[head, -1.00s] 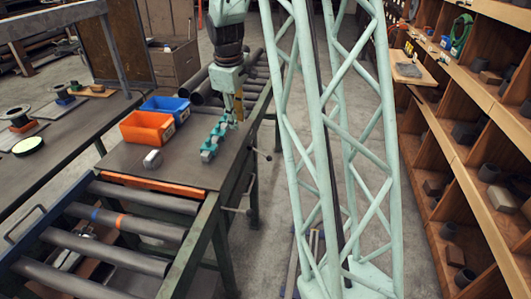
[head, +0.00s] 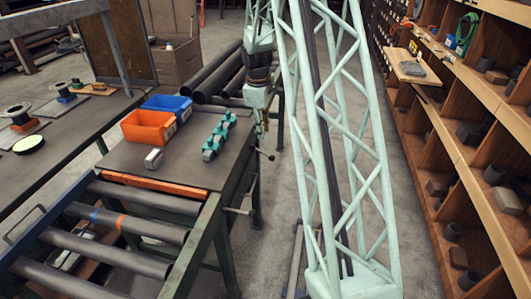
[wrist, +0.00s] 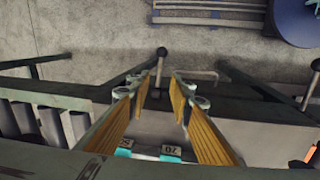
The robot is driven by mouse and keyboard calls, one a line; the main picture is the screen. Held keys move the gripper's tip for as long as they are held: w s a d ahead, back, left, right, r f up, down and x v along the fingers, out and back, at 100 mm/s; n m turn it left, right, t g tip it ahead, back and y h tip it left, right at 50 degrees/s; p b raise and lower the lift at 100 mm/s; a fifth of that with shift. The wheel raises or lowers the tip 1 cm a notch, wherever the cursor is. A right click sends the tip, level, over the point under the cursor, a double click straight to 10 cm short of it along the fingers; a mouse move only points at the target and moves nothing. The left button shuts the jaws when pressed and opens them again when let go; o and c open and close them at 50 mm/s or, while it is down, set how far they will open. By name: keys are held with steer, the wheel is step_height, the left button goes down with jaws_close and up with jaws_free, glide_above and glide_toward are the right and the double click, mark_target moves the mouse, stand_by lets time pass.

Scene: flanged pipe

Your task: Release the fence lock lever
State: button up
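A lever with a dark ball knob (wrist: 161,52) shows in the wrist view, its pale rod running down between my fingertips. Levers with dark knobs also stick out from the right side of the bench in the head view, one near my gripper (head: 271,157) and one lower and nearer (head: 254,211). I cannot tell from markings which is the fence lock lever. My gripper (wrist: 160,88) is open, its yellow-padded fingers on either side of the rod, with gaps visible. In the head view my gripper (head: 262,127) hangs at the bench's right edge.
A row of teal blocks (head: 219,136) and a small metal piece (head: 154,159) lie on the bench top. Orange (head: 146,127) and blue (head: 167,105) bins stand behind. Another knobbed lever (wrist: 315,65) shows at the wrist view's right. Shelves (head: 470,140) line the right.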

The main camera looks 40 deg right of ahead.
mark_target(263, 153)
steer(key=shift+f, duration=0.15)
steer(key=shift+w+d+f+b, duration=0.2)
steer(key=shift+d+f+b, duration=0.2)
steer(key=shift+f, duration=1.8)
steer(key=shift+w+d+f+b, duration=0.2)
steer(key=shift+f+b, duration=0.25)
steer(key=shift+f, duration=1.8)
steer(key=shift+w+d+f+b, duration=0.15)
steer(key=shift+d+f+b, duration=0.3)
steer(key=shift+f, duration=1.75)
steer(key=shift+c, duration=0.3)
jaws_close()
